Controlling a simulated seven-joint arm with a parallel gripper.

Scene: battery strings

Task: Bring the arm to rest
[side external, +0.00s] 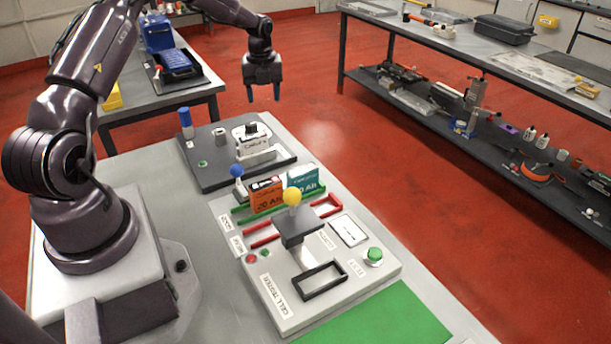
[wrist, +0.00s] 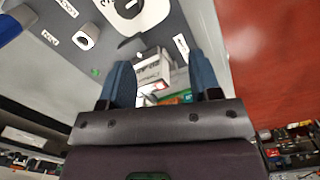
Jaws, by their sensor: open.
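My gripper (side external: 263,92) is open and empty in the side external view. In the wrist view, the two blue fingers of my gripper (wrist: 160,82) stand apart. A white block with a label (wrist: 152,70) shows between and beyond them, down on the dark board. Nothing is held.
A dark board (side external: 215,173) bears a blue-topped cylinder (side external: 185,122) and a white block (side external: 256,150). A light tester panel (side external: 285,310) holds an orange battery (side external: 266,195), a teal battery (side external: 303,178), a yellow-knobbed lever (side external: 292,196) and a green button (side external: 374,255). A green mat (side external: 385,320) lies in front.

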